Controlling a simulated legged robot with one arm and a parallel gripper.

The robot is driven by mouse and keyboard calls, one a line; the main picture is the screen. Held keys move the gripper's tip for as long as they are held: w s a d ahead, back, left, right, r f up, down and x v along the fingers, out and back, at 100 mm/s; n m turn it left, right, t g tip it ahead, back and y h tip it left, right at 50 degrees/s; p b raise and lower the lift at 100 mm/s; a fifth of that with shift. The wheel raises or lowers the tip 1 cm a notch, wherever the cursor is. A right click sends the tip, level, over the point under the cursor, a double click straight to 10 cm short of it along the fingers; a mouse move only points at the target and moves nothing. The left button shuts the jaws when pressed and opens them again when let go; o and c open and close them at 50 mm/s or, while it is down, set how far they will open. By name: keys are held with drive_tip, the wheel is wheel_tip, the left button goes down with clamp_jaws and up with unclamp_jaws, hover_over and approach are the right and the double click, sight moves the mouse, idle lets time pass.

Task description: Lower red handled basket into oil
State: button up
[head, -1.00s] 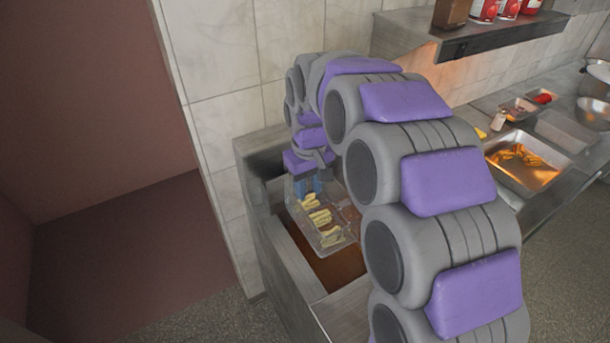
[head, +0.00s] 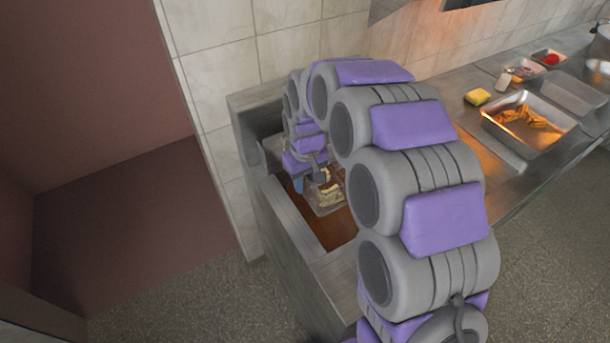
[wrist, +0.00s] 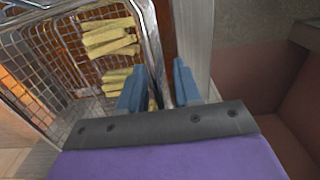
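A wire basket (head: 327,199) with pale yellow fries sits low in the fryer well, partly hidden by my arm in the head view. In the wrist view its mesh (wrist: 45,68) and bright metal bars fill the left half, with fries inside. Brown oil (head: 335,238) shows around the basket. My gripper (head: 310,181) is at the basket's near-wall end. In the wrist view my gripper (wrist: 160,88) has its blue fingers apart, with a metal bar of the basket running between them; a gap shows beside the bar. No red handle is visible.
The steel fryer rim (head: 288,222) surrounds the well. A tiled wall (head: 215,60) stands behind. On the counter to the right are a steel tray (head: 548,150) with fries, a yellow sponge-like block (head: 477,96) and small containers. Floor to the left is clear.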

drive_tip(key=shift+a, duration=0.15)
drive_tip(key=shift+c, duration=0.3)
clamp_jaws()
drive_tip(key=shift+o, duration=0.8)
unclamp_jaws()
